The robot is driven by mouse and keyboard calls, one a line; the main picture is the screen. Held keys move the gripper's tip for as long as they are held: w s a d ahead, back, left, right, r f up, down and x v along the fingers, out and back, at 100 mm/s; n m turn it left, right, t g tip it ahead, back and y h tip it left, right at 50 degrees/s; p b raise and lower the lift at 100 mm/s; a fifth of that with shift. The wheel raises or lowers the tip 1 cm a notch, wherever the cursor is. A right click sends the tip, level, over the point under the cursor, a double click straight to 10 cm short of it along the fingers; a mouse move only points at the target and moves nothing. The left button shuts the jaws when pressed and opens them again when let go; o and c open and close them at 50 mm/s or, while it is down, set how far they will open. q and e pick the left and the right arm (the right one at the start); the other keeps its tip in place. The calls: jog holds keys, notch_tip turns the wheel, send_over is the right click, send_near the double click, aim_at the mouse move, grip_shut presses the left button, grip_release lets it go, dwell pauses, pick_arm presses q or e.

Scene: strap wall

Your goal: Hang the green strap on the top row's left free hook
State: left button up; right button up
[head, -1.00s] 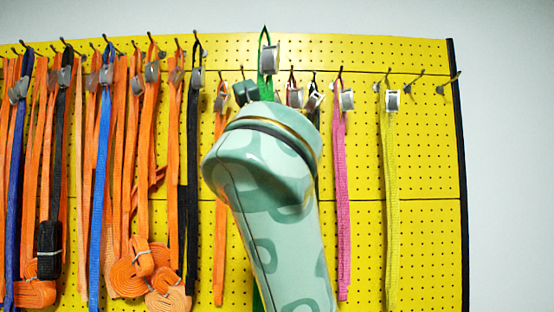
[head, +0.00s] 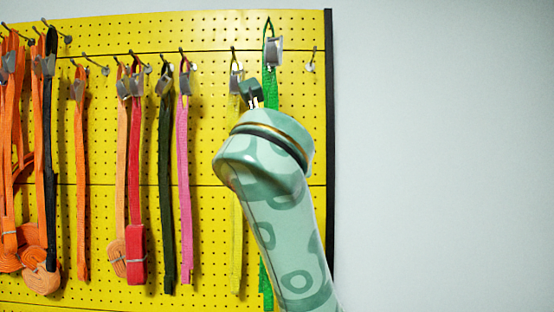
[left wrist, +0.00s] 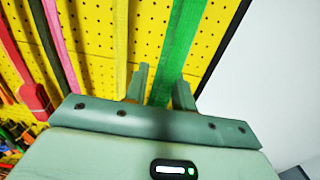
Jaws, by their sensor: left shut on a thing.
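The green strap (head: 270,88) has a silver buckle near its top and a thin loop above it. It hangs upright in front of the pegboard, near the right edge in the head view, with no hook visible through its loop. My left gripper (head: 254,96) is at the strap below the buckle, and my arm hides part of the strap. In the left wrist view the green strap (left wrist: 182,45) runs between the two fingers of my left gripper (left wrist: 160,88), which is shut on it. My right gripper is in neither view.
A yellow pegboard (head: 130,190) carries several hanging straps. A yellow strap (head: 236,215) hangs just left of the green one, partly behind my arm. A bare hook (head: 313,62) sits near the board's black right edge (head: 329,120). A pink strap (head: 183,180) hangs further left. Plain wall lies right.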

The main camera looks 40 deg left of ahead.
pick_arm(q)
jog(key=f+b+x, duration=0.2)
jog(key=x, duration=0.7)
jog(key=shift+w+b, duration=0.35)
jog(key=shift+w, duration=0.15)
dwell(0.4)
dwell(0.6)
jog(key=o, duration=1.1)
jog(key=shift+a, duration=0.1)
jog(key=shift+c, duration=0.2)
